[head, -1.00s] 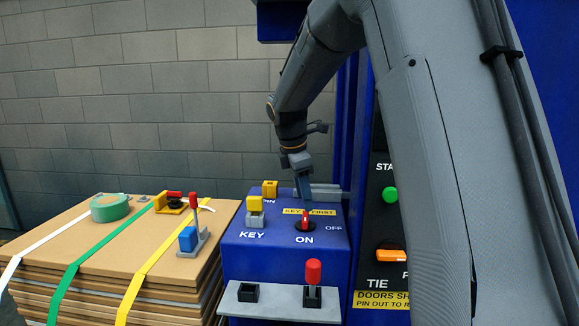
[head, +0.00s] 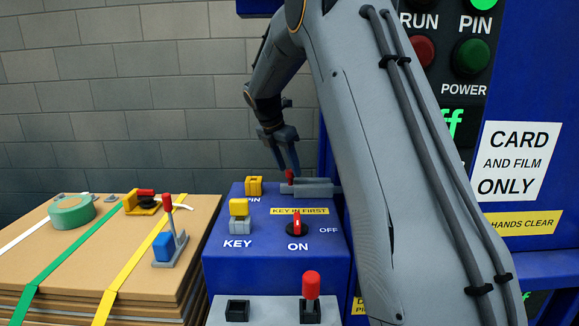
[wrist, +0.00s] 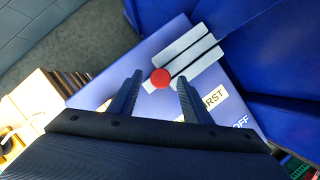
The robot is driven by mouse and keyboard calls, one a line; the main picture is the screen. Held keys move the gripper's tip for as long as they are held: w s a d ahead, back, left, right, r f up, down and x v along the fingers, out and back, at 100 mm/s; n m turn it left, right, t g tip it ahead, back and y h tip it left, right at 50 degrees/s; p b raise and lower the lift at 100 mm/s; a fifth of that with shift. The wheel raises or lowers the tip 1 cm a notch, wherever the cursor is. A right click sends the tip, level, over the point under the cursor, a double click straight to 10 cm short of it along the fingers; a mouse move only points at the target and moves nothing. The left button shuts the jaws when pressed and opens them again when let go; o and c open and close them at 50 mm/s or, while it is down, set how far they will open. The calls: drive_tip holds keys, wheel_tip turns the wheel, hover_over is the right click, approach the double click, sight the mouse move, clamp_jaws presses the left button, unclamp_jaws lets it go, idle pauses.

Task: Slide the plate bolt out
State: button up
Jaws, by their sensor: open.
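The plate bolt (head: 318,188) is a light grey bar assembly at the back of the blue console top. Its red knob (head: 290,176) stands at the bolt's left end. The wrist view shows the grey bars (wrist: 190,55) running up and right from the round red knob (wrist: 160,78). My gripper (head: 287,164) is open, with its fingers at the knob in the head view. In the wrist view the knob shows between the two fingertips, with gaps on both sides. I cannot tell whether a finger touches it.
The blue console (head: 270,275) carries a yellow pin block (head: 254,186), a yellow-topped key (head: 239,208) and a red rotary switch (head: 297,226). A red-topped peg (head: 311,286) stands on the front shelf. Strapped cardboard (head: 100,250) with tools lies left. Blue machine walls are close on the right.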

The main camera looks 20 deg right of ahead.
drive_tip(key=shift+d+f, duration=0.25)
drive_tip(key=shift+f, duration=0.3)
clamp_jaws()
drive_tip(key=shift+w+a+p, duration=0.15)
drive_tip(key=shift+w+a, duration=0.15)
drive_tip(key=shift+a, duration=0.45)
drive_tip(key=shift+w+a+p, duration=0.1)
drive_tip(key=shift+w+a, duration=0.25)
drive_tip(key=shift+a, duration=0.45)
drive_tip(key=shift+w+a+p, duration=0.15)
drive_tip(key=shift+w+a, duration=0.15)
drive_tip(key=shift+a, duration=0.45)
drive_tip(key=shift+c, duration=1.4)
unclamp_jaws()
drive_tip(key=shift+o, duration=1.4)
drive_tip(key=shift+w+a, duration=0.1)
drive_tip(key=shift+a, duration=0.1)
drive_tip(key=shift+d, duration=0.15)
